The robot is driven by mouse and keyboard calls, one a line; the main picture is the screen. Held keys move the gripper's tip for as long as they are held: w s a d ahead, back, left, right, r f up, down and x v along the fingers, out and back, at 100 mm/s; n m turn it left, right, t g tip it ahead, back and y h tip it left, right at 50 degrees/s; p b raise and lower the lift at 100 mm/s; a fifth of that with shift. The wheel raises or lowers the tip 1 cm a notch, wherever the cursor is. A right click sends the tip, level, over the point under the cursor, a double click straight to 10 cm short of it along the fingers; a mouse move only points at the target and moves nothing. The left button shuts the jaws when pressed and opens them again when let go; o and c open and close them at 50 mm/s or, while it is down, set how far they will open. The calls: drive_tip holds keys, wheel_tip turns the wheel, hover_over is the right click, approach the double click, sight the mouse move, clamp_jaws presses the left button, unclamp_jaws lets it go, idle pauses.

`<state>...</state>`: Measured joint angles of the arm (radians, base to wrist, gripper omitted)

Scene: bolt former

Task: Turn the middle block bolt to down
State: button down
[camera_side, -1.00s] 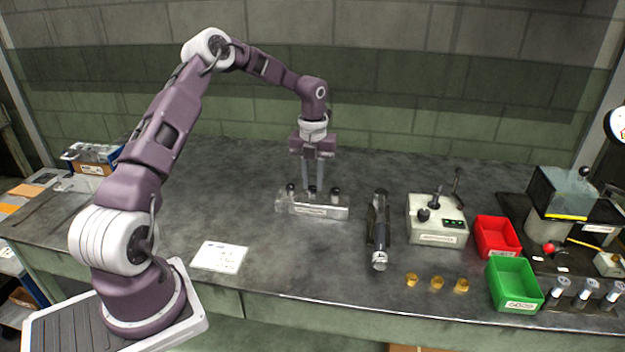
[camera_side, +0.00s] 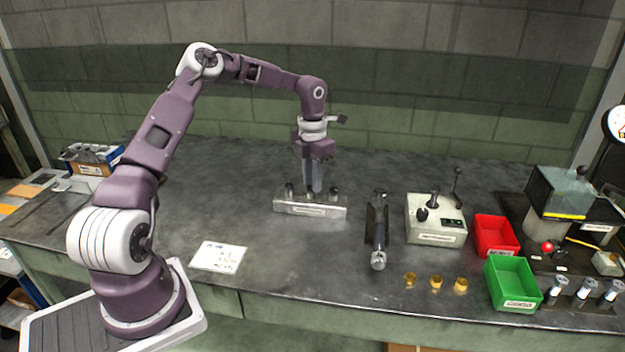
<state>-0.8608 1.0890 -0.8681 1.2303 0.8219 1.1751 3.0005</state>
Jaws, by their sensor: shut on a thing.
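The bolt block (camera_side: 309,208) is a pale metal bar with a label on its front, lying on the bench at the middle of the side view. Three dark-headed bolts stand in it: the left bolt (camera_side: 289,189), the middle bolt (camera_side: 310,194) and the right bolt (camera_side: 333,192). My gripper (camera_side: 312,189) points straight down and is shut on the middle bolt. Its fingers are seen nearly edge-on and hide part of that bolt, so which way the bolt is turned cannot be told.
Right of the block lie a dark cylinder device (camera_side: 378,225), a joystick box (camera_side: 436,222), a red bin (camera_side: 495,236) and a green bin (camera_side: 513,283). Several brass pieces (camera_side: 436,282) lie in front. A paper sheet (camera_side: 219,257) lies front left. The bench behind the block is clear.

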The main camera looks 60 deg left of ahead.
drive_tip(key=shift+w+r, duration=0.1)
drive_tip(key=shift+r, duration=0.05)
idle(0.3)
drive_tip(key=c, duration=1.2)
unclamp_jaws()
drive_tip(key=shift+c, duration=0.2)
wheel_tip(320, 180, up, 7)
